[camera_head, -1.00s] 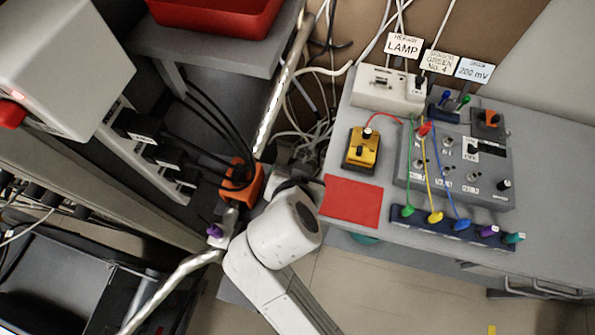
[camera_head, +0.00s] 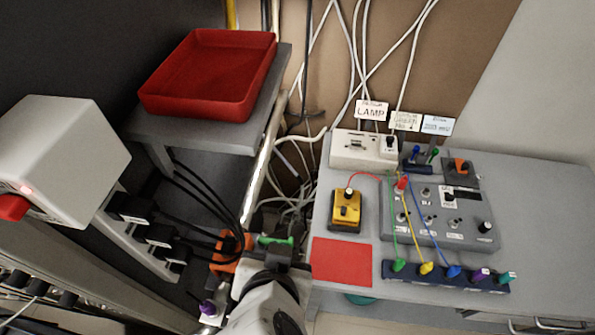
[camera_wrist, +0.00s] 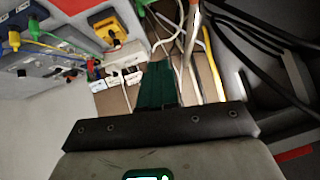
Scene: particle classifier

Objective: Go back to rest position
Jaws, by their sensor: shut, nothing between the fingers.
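My gripper (camera_head: 277,240) shows low in the middle of the head view, at the end of my white arm, left of the grey table and its red mat. Its green fingers also show in the wrist view (camera_wrist: 160,66), closed together with nothing between them. It is apart from the objects on the table. The task names no object.
The grey table (camera_head: 540,230) holds a red mat (camera_head: 342,261), a yellow box (camera_head: 345,208), and a control panel (camera_head: 440,217) with coloured leads. Left are a red tray (camera_head: 205,85) on a shelf, a white housing (camera_head: 65,150), and an orange part (camera_head: 228,258) near my gripper.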

